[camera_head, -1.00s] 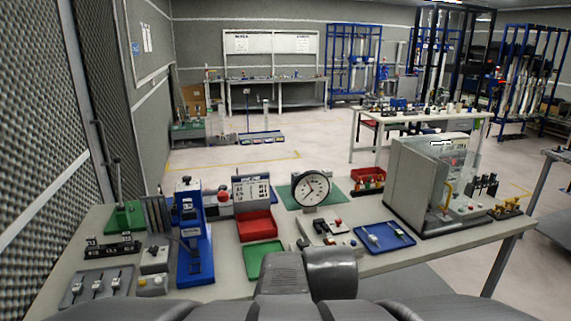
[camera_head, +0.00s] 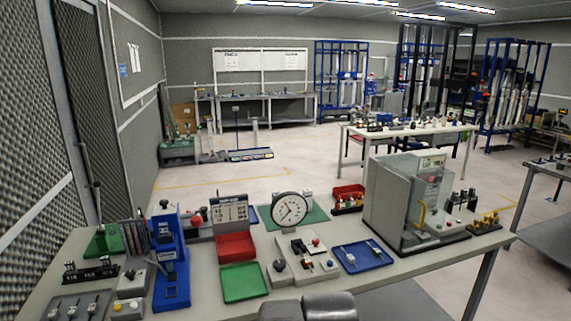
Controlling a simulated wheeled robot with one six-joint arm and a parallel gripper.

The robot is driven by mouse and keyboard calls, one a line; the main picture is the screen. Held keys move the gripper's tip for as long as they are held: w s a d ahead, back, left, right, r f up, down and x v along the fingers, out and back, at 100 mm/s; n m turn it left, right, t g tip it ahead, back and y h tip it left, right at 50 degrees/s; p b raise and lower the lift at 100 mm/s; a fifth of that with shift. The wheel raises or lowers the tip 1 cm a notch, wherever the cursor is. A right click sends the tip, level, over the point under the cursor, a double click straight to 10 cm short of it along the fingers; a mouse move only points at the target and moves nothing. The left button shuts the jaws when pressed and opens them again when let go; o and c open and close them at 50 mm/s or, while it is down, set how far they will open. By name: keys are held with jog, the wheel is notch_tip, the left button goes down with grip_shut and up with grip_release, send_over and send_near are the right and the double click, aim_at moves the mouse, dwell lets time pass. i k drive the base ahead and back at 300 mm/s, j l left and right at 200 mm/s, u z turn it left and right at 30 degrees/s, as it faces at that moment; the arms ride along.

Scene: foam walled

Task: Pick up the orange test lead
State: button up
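I cannot pick out an orange test lead with certainty in the head view. A yellow-orange curved piece (camera_head: 422,214) stands at the front of the grey machine with a clear cover (camera_head: 388,200), but I cannot tell whether it is a lead or a handle. Small yellow-orange parts (camera_head: 485,222) sit on a dark base at the bench's right end. The bench (camera_head: 330,288) spans the foreground. Only rounded grey parts of my own arm show at the bottom edge; my gripper's fingers are not visible.
A blue press (camera_head: 170,262), a green tray (camera_head: 243,282), a red bin (camera_head: 236,246), a round dial gauge (camera_head: 291,210) and a blue tray (camera_head: 362,256) crowd the bench. A dark textured wall is close on the left. Open floor (camera_head: 240,182) lies behind the bench.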

aim_at(307, 262)
jog(key=u, duration=0.1)
jog(key=l+z, duration=0.1)
jog(key=k+j+u, duration=0.15)
jog(key=k, duration=0.3)
jog(key=k+l, duration=0.15)
jog(key=i+l+z, duration=0.1)
jog(key=i, duration=0.7)
jog(key=i+l+z, duration=0.1)
jog(key=i, duration=0.7)
